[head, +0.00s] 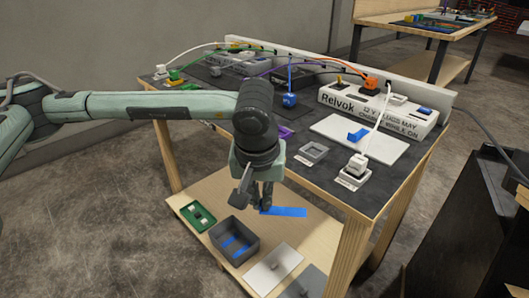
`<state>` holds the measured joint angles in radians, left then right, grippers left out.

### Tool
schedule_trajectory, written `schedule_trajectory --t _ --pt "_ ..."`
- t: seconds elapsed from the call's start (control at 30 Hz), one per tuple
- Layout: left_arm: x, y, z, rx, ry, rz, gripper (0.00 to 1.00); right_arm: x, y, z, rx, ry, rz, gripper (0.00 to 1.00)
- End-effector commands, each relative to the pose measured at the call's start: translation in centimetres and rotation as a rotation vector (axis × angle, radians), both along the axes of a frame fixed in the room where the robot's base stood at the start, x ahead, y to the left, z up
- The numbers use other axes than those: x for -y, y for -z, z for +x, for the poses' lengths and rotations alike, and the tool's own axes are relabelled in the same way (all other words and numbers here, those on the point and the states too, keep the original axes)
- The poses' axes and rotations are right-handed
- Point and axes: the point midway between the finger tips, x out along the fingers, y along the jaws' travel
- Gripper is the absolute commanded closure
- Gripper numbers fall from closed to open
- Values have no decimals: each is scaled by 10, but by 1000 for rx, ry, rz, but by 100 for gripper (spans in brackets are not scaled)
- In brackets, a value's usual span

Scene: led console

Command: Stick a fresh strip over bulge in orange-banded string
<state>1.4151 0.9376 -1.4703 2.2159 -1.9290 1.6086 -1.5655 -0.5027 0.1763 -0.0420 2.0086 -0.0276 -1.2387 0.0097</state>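My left gripper (265,203) hangs in front of the table's front edge, above the lower shelf, with its fingers close together on one end of a flat blue strip (287,212). The strip sticks out to the right. An orange plug (371,84) sits on the white console (345,101) labelled "Relvok". I cannot make out an orange band or a bulge. My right gripper is not in view.
On the lower shelf, a grey bin (254,256) holds blue strips, between a green tray (198,216) and a pale plate (274,268). A white board (375,150) bearing a blue piece (358,134) lies before the console. Blue, purple and green cables cross the table's left half.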

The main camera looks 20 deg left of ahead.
Motion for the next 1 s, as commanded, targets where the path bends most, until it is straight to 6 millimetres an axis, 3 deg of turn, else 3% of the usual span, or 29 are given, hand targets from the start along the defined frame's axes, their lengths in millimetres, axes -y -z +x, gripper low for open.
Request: schedule_trajectory --t 0.1,0.3,0.7,1.0 --pt "0 32 -10 -6 132 -1 100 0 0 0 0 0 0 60" --pt "5 72 -21 -1 328 -4 100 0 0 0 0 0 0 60" --pt "16 67 -18 12 349 -3 100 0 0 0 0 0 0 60" --pt "5 69 -20 -1 317 -4 100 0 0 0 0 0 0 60"
